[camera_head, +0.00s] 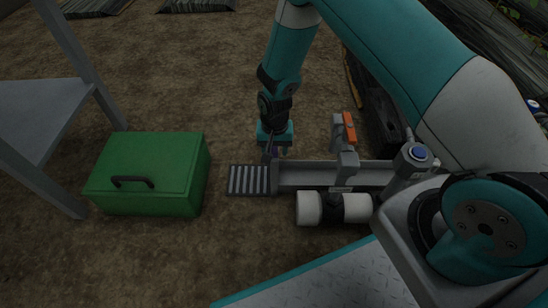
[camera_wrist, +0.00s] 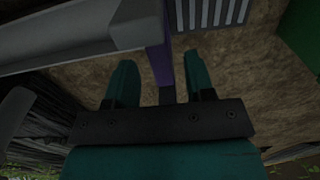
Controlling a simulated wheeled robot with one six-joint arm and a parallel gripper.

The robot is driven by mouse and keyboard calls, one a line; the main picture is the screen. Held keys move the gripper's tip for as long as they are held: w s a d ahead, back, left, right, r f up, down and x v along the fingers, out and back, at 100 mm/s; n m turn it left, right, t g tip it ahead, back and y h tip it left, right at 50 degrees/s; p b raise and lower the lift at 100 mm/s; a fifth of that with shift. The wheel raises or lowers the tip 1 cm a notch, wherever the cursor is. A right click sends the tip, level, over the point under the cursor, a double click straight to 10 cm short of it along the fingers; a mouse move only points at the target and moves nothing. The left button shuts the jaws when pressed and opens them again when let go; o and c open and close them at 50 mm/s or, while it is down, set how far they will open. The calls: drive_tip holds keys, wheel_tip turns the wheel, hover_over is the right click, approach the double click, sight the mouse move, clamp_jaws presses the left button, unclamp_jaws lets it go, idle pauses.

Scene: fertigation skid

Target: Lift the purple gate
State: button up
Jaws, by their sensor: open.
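The purple gate (camera_wrist: 158,62) shows in the wrist view as a narrow upright strip at the end of a grey channel (camera_wrist: 75,42). A dark piece (camera_wrist: 167,96) is at its near end. My gripper (camera_wrist: 159,58) is open, with one teal finger on each side of the gate in the picture; a gap shows on both sides. In the head view my gripper (camera_head: 276,150) points down at the left end of the channel (camera_head: 310,175). There the gate is mostly hidden by the gripper.
A slatted grate (camera_head: 249,180) lies left of the channel, with a green box (camera_head: 150,175) beyond it. An orange-handled valve (camera_head: 349,128), a white cylinder (camera_head: 312,208) and a post with a blue button (camera_head: 418,153) stand rightward. A grey table (camera_head: 35,110) is far left.

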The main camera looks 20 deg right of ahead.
drive_tip(key=shift+f, duration=0.85)
drive_tip(key=shift+c, duration=0.5)
clamp_jaws()
wheel_tip(320, 180, up, 6)
drive_tip(key=p, duration=0.6)
drive_tip(key=shift+f, duration=0.2)
drive_tip(key=shift+o, duration=0.5)
unclamp_jaws()
